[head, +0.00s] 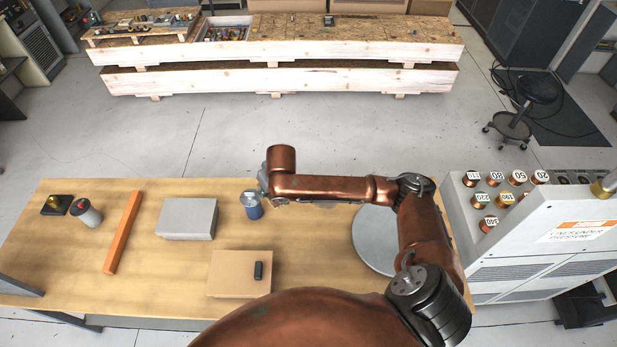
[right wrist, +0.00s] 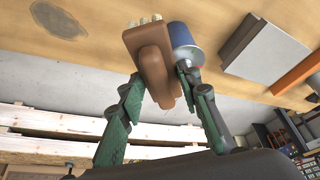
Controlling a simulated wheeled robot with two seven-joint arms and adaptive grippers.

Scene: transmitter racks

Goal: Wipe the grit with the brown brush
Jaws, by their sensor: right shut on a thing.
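In the right wrist view my right gripper (right wrist: 158,88) is shut on the brown brush (right wrist: 148,50), with its pale bristles at the far end towards the table. I cannot make out separate grains. My left gripper is not in view.
A blue can (head: 253,208) stands close beside the gripper; it also shows in the right wrist view (right wrist: 183,45). On the wooden table (head: 160,265) are a grey box (head: 187,218), an orange bar (head: 123,232) and a cardboard box (head: 235,275). A grey cabinet (head: 530,235) stands right.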

